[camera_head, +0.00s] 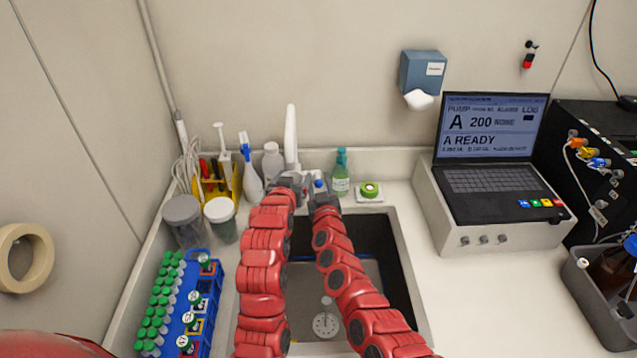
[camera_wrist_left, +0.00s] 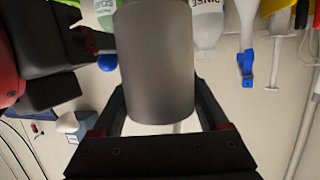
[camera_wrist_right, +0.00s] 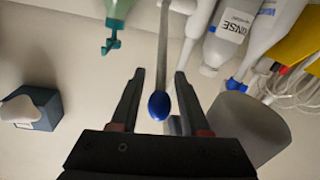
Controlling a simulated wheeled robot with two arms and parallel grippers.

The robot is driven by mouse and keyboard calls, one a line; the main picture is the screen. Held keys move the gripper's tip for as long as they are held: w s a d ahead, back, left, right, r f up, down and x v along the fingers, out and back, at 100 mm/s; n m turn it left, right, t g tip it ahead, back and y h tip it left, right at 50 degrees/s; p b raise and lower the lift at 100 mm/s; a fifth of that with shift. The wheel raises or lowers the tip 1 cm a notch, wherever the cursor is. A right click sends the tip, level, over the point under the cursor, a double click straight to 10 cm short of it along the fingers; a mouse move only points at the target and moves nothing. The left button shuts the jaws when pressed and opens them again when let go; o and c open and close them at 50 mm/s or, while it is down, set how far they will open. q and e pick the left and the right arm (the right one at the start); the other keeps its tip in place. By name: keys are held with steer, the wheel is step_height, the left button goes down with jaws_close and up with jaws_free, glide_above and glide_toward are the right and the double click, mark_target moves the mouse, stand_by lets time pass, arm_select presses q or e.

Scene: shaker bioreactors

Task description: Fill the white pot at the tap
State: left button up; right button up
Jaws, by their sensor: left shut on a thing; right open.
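My left gripper (camera_head: 288,183) is at the back of the sink, shut on the pot, a grey-white cylinder (camera_wrist_left: 157,65) between its fingers in the left wrist view. The pot also shows beside my right gripper in the right wrist view (camera_wrist_right: 250,125). In the head view the arms hide most of it. My right gripper (camera_head: 322,190) is open, just right of the left one. A thin rod with a blue knob (camera_wrist_right: 159,105), apparently the tap's lever, lies between its open fingers. Any water is hidden.
A blue tube rack (camera_head: 205,305) is left, a laptop (camera_head: 495,165) right.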

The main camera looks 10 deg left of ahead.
steer(key=shift+c, duration=0.2)
jaws_close()
stand_by(1.2)
